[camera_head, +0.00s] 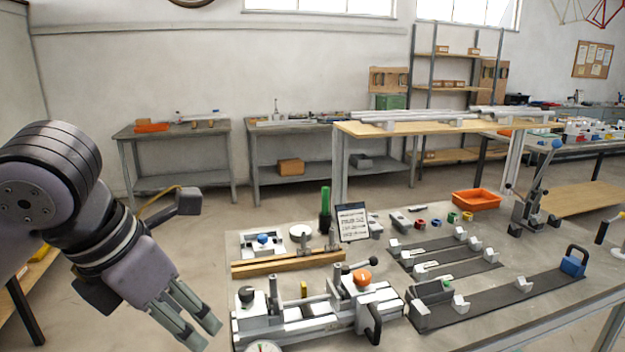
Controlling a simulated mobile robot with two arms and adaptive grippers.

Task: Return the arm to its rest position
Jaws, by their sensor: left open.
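My left arm comes in from the left, and its gripper (201,321) points down and to the right. Its fingers are apart with nothing between them. The gripper is just left of the workbench (500,328), beside the frame jig (310,318) and apart from it. The jig is a grey metal fixture with an orange knob, a black knob and a black handle.
The bench holds wooden bars (285,262), a sign (352,222), dark rails with grey blocks (500,298), a blue-handled block (573,262), an orange bin (476,200) and a toggle clamp (532,205). Bare floor (190,240) lies behind the left gripper.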

